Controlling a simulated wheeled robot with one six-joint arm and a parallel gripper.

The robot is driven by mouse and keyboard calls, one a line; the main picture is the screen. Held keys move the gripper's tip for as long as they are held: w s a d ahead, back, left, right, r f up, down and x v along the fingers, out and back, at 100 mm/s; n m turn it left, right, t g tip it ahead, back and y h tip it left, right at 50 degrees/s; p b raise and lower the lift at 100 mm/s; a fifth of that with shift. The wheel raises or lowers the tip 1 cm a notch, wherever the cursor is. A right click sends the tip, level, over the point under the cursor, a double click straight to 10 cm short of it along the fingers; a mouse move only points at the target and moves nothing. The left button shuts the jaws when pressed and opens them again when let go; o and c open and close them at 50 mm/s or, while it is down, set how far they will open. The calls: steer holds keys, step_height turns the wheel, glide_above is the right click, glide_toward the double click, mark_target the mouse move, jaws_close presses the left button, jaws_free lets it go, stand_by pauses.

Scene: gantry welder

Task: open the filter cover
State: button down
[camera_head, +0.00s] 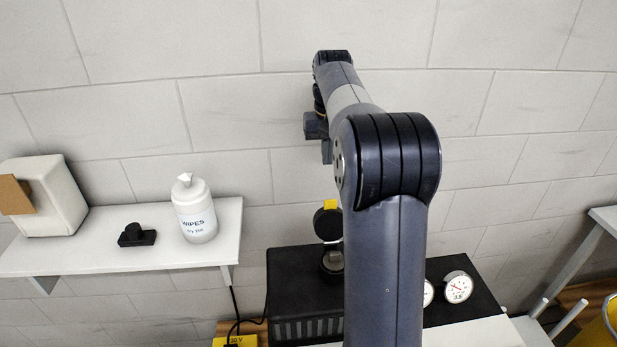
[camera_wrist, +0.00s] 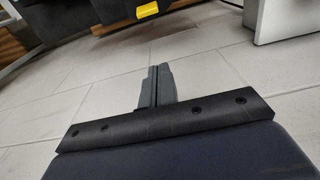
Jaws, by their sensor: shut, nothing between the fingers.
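The filter cover (camera_head: 327,225) appears to be the dark round lid with a yellow tab (camera_head: 331,204). It stands steeply raised above a dark round housing (camera_head: 331,268) on the black machine top, left of my arm, which hides part of both. My gripper (camera_head: 326,150) is above the cover, apart from it and partly hidden by my arm. In the wrist view my gripper's fingers (camera_wrist: 156,72) are shut together and empty. A yellow piece (camera_wrist: 147,9) on a dark body shows at the top there; I cannot tell whether it is the cover's tab.
The black machine (camera_head: 305,328) carries two dials (camera_head: 457,287) right of my arm. A white shelf (camera_head: 110,262) at left holds a wipes bottle (camera_head: 195,210), a small black object (camera_head: 137,236) and a white box (camera_head: 58,195). The tiled wall stands close behind.

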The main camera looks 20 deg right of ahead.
glide_above(330, 217)
steer(key=w+d, duration=0.1)
steer(key=w, duration=0.4)
step_height(330, 217, down, 9)
steer(key=shift+s+a+r+b, duration=0.1)
steer(key=shift+s+a+b, duration=0.15)
steer(key=shift+s+b, duration=0.45)
steer(key=shift+s+a+b, duration=0.2)
steer(key=shift+s+b, duration=0.05)
steer(key=shift+s, duration=0.8)
steer(key=shift+d, duration=0.1)
